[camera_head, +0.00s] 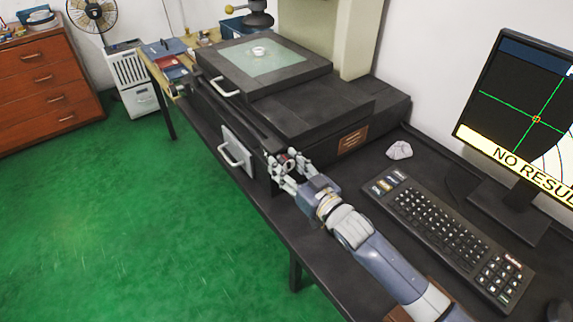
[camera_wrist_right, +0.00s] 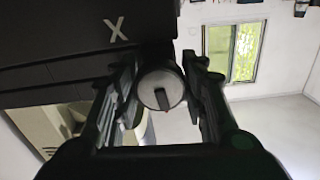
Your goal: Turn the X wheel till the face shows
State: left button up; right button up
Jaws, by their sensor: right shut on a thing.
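The X wheel (camera_wrist_right: 160,92) is a round grey knob with a dark bar across its face. In the right wrist view it sits between the two fingers of my right gripper, beside a white letter X (camera_wrist_right: 116,29) on the dark machine body. In the head view my right gripper (camera_head: 285,162) is shut on this wheel at the machine's front corner. The monitor (camera_head: 530,110) shows a green cross, part of a pale curved shape at its right, and a yellow band reading "NO RESUL", cut off by the frame edge. My left gripper is not in view.
The measuring machine's stage (camera_head: 262,62) carries a small ring (camera_head: 259,51) on its glass. A keyboard (camera_head: 440,235) and a crumpled pale lump (camera_head: 399,149) lie on the dark bench right of my arm. Green floor is open to the left.

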jog(key=shift+n+p, duration=0.35)
jog(key=shift+n, duration=0.75)
jog(key=n, duration=0.3)
jog(key=shift+d+n+p, duration=0.1)
jog(key=shift+n+p, duration=0.2)
jog(key=shift+p, duration=0.1)
jog(key=n, duration=0.3)
jog(key=shift+w+n+p, duration=0.1)
jog(key=shift+n+p, duration=0.2)
jog(key=shift+n, duration=1.5)
jog(key=o, duration=1.1)
jog(key=shift+d, duration=0.1)
